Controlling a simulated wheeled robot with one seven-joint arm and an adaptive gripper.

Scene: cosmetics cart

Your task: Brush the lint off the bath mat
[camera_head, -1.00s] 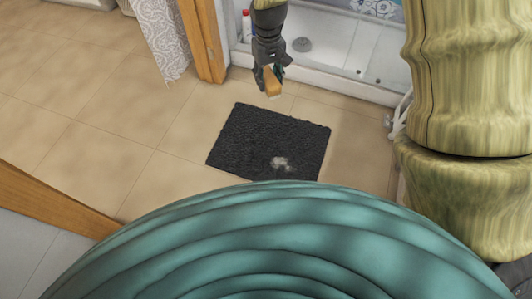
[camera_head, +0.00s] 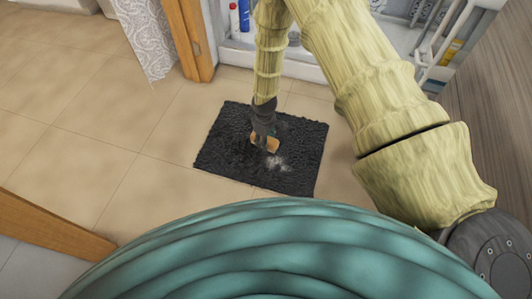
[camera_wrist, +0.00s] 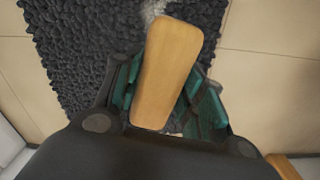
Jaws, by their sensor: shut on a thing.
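The dark grey bath mat (camera_head: 218,150) lies flat on the tiled floor, and its shaggy pile also shows in the wrist view (camera_wrist: 78,50). A whitish patch of lint (camera_head: 278,162) lies on the mat, right of its middle; part of it shows at the top of the wrist view (camera_wrist: 152,10). My gripper (camera_head: 264,139) is over the middle of the mat, beside the lint. It is shut on a brush with a wooden back (camera_wrist: 165,72). The brush's bristles are hidden, so I cannot tell whether they touch the mat.
A shower tray with bottles (camera_head: 239,18) stands behind the mat. A wooden post (camera_head: 190,40) and a patterned curtain (camera_head: 146,35) are at the back left. A wooden edge (camera_head: 50,225) is at the lower left. Tiled floor (camera_head: 110,120) left of the mat is clear.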

